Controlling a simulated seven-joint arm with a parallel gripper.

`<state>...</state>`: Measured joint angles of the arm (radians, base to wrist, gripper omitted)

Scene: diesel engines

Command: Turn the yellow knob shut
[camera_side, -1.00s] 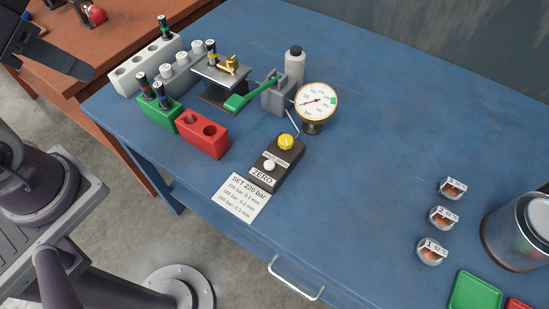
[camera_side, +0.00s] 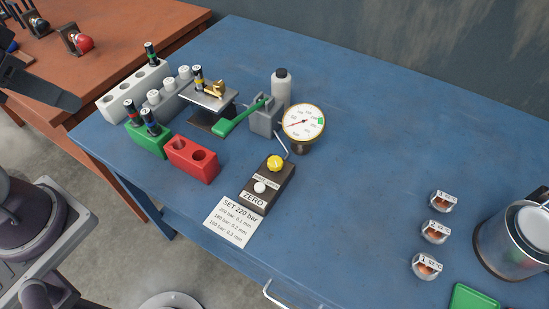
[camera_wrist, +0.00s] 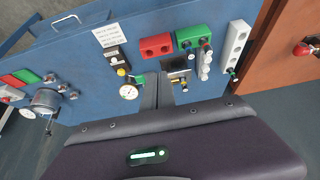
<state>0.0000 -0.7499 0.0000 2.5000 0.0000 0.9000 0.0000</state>
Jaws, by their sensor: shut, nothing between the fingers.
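The yellow knob (camera_side: 275,163) sits on the far end of a dark block (camera_side: 267,188) on the blue bench, with a white button (camera_side: 260,187) and a ZERO label nearer the front edge. A round gauge (camera_side: 304,122) with a red needle and a green mark stands just behind it. In the wrist view the knob (camera_wrist: 121,72) shows small, left of my gripper (camera_wrist: 158,78). My gripper is shut and empty, well apart from the knob. The knob's turned position is too small to read.
A green-handled pump (camera_side: 265,118), a red block (camera_side: 192,159), a green rack (camera_side: 147,140) and a white rack (camera_side: 134,91) stand left of the knob. A SET 220 bar card (camera_side: 233,220) lies in front. Labelled jars (camera_side: 435,231) and a metal can (camera_side: 512,242) are right. The bench between is clear.

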